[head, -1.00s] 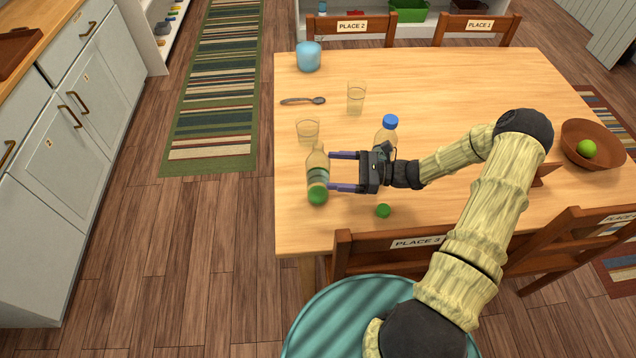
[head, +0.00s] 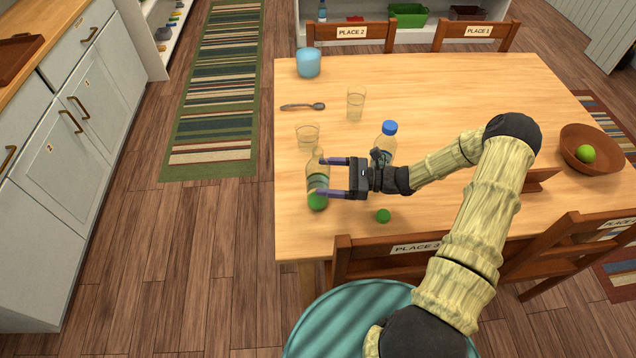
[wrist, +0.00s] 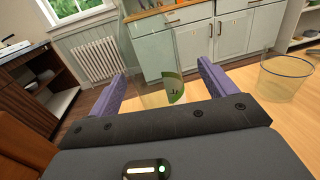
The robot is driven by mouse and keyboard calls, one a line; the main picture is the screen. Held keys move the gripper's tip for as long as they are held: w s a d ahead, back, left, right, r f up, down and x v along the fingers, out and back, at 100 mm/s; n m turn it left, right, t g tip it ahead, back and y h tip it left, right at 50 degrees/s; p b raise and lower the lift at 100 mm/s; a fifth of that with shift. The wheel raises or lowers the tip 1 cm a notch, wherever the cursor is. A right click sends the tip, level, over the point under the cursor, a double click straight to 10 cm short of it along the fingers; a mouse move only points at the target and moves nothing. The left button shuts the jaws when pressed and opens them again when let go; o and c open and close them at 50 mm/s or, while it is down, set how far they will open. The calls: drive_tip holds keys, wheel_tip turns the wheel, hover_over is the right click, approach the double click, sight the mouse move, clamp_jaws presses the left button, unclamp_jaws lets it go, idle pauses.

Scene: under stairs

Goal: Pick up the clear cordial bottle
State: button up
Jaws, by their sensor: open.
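A clear bottle (head: 317,170) with a green label stands near the left edge of the table, its narrow neck up. My gripper (head: 321,177) is open around it, with the purple fingertips on either side. In the wrist view, the clear bottle (wrist: 172,88) shows between my open fingers (wrist: 162,72), low in the gap; contact is not clear. A green round object (head: 317,201) sits at the bottle's near side; whether it touches the bottle is hard to tell.
A blue-capped bottle (head: 387,143) stands just behind my wrist. Two glasses (head: 307,136) (head: 356,104), a spoon (head: 303,106) and a blue cup (head: 308,63) are farther back. Another small green object (head: 383,215) lies nearer. A bowl (head: 590,150) is at right.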

sight(310, 178)
drive_tip(key=a+p, duration=0.1)
drive_tip(key=a, duration=0.4)
drive_tip(key=shift+w+f, duration=0.1)
idle(0.3)
drive_tip(key=c, duration=1.1)
wheel_tip(310, 178, up, 10)
